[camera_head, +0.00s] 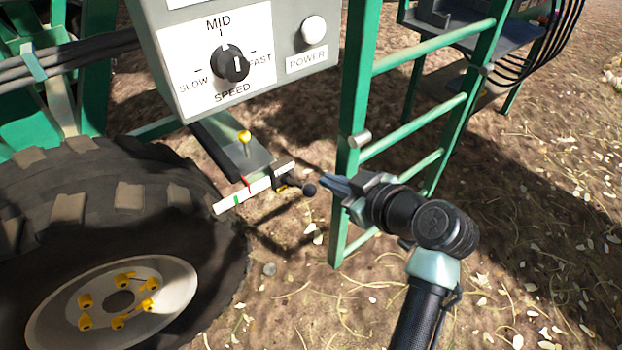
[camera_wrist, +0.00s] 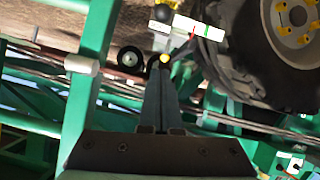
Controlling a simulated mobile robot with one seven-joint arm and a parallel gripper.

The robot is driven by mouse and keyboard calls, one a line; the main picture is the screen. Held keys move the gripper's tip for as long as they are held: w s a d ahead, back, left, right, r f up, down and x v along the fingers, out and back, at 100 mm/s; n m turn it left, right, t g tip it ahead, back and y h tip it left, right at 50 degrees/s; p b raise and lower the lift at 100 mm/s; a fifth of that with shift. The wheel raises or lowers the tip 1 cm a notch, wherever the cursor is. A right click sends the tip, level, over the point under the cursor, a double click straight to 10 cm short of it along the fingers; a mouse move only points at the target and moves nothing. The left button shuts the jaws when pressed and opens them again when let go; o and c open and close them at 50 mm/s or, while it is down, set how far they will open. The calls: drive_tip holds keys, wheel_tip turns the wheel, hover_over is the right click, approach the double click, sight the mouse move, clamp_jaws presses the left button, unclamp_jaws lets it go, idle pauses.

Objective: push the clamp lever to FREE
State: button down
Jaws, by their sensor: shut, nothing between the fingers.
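A short black lever with a ball knob (camera_head: 310,190) sticks out at the right end of a white scale strip (camera_head: 227,204) with a green and a red mark. A thin lever with a yellow knob (camera_head: 244,137) stands on the grey bracket (camera_head: 215,136) above the strip. I cannot read any FREE label, so which lever is the clamp lever is not certain. My gripper (camera_head: 326,184) is shut and empty, its tips just right of the black ball. In the wrist view my gripper (camera_wrist: 160,76) points toward the strip (camera_wrist: 210,32); contact cannot be told.
A grey control box (camera_head: 185,100) with a speed knob (camera_head: 231,64) and a white power button (camera_head: 314,30) hangs above the bracket. A large tyre (camera_head: 130,205) stands at left. A green ladder frame (camera_head: 355,110) rises close beside my gripper. Bare ground lies below.

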drive_tip(key=b, duration=0.3)
hover_over(313, 188)
drive_tip(key=a, duration=0.2)
drive_tip(key=f, duration=0.5)
drive_tip(key=shift+s, duration=0.25)
drive_tip(key=f, duration=0.1)
drive_tip(key=d+f, duration=0.1)
drive_tip(key=shift+s+d+f+b, duration=0.1)
drive_tip(key=shift+s+f+b, duration=0.2)
drive_tip(key=shift+b, duration=0.1)
drive_tip(key=shift+d+f, duration=0.2)
drive_tip(key=shift+f, duration=0.2)
drive_tip(key=shift+f+b, duration=0.15)
drive_tip(key=shift+b, duration=0.15)
drive_tip(key=shift+s+f+b, duration=0.1)
drive_tip(key=shift+f+b, duration=0.1)
drive_tip(key=shift+b, duration=0.1)
drive_tip(key=shift+s+d+f+b, duration=0.1)
drive_tip(key=shift+d+b, duration=0.05)
drive_tip(key=shift+b, duration=0.4)
